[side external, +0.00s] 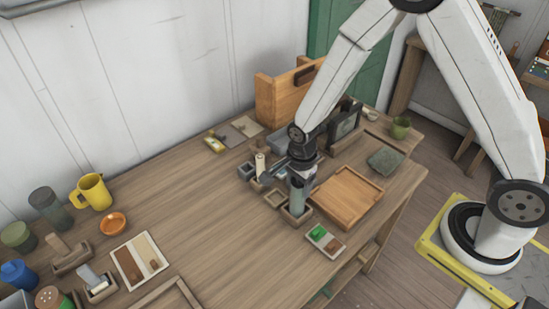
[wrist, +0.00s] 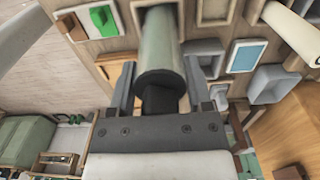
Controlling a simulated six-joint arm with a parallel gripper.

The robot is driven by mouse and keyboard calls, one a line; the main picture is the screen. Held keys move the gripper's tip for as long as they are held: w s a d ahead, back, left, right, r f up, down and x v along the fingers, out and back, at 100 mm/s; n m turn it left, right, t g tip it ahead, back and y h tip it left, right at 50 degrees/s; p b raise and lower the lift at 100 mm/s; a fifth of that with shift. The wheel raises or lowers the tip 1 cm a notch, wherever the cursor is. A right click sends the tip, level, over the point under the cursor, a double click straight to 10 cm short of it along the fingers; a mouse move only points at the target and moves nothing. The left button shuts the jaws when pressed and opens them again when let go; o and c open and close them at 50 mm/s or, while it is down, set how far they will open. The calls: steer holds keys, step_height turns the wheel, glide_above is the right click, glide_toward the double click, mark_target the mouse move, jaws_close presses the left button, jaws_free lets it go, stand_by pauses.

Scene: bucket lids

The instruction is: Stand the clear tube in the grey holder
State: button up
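A grey-green, faintly see-through tube (side external: 298,196), which I take for the clear tube, stands nearly upright below my gripper (side external: 299,183). In the wrist view the tube (wrist: 160,50) fills the gap between my two fingers (wrist: 160,90), which look closed on its sides. Its lower end is at a small square wooden-rimmed box (side external: 296,215); I cannot tell whether it is inside or just above it. A grey square holder (side external: 246,171) stands to the left of my gripper, and grey open boxes (wrist: 270,82) also show in the wrist view.
A pale cylinder (side external: 260,163) stands close to my gripper's left. A wooden tray (side external: 347,196) lies to the right, and a small tray with a green piece (side external: 325,240) in front. A yellow mug (side external: 92,191) and an orange bowl (side external: 113,223) are far left. The table's middle is clear.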

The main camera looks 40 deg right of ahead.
jaws_close()
steer(key=shift+r, duration=0.1)
steer(key=shift+r, duration=2.95)
steer(key=shift+w, duration=0.1)
steer(key=w+d+r, duration=0.3)
steer(key=w+d, duration=0.3)
steer(key=d, duration=0.2)
steer(key=shift+w+d+r, duration=0.15)
steer(key=shift+d+r, duration=0.05)
steer(key=shift+d, duration=0.15)
